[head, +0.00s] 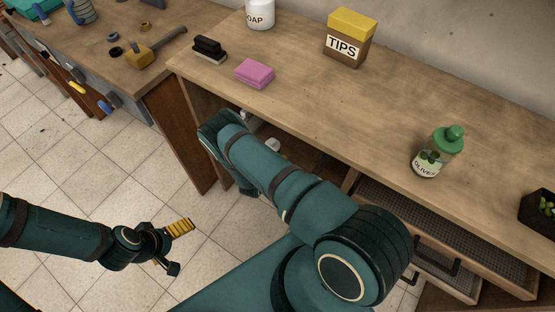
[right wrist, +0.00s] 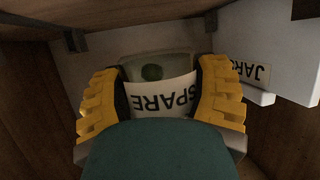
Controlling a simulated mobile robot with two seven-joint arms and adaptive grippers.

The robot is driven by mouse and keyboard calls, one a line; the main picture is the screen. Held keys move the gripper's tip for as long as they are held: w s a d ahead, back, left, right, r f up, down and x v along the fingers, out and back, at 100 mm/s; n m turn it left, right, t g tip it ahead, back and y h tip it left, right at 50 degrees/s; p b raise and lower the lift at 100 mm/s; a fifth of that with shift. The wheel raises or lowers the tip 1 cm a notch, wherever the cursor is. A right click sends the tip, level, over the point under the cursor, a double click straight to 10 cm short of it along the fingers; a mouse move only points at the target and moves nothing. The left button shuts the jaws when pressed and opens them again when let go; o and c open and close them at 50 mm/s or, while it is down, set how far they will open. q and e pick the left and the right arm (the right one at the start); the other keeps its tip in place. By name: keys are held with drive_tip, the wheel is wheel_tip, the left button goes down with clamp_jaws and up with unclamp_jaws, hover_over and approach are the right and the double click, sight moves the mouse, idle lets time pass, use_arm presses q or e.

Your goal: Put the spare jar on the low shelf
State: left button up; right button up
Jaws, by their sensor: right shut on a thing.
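The spare jar (right wrist: 160,92) is in the right wrist view, a clear-looking jar with a dark green spot inside and a white label reading SPARE, upside down in the picture. My right gripper (right wrist: 162,98) is shut on it, one yellow finger on each side. They are inside a wooden compartment under the counter, the low shelf space. Whether the jar touches a surface is not visible. In the head view my right arm reaches under the counter and hides its fingers. My left gripper (head: 170,245) hangs open and empty over the floor at lower left.
A white JARS sign (right wrist: 258,72) is right of the jar. The counter (head: 310,110) holds an olives jar (head: 437,155), a tips box (head: 350,38), a pink sponge (head: 254,73), a brush (head: 209,49) and a soap container (head: 260,14). Open drawers (head: 440,225) jut out at right.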

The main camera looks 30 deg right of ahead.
wheel_tip(320, 180, down, 6)
drive_tip(key=shift+r+b, duration=0.1)
drive_tip(key=shift+b, duration=0.75)
drive_tip(key=shift+f, duration=0.25)
drive_tip(key=o, duration=1.4)
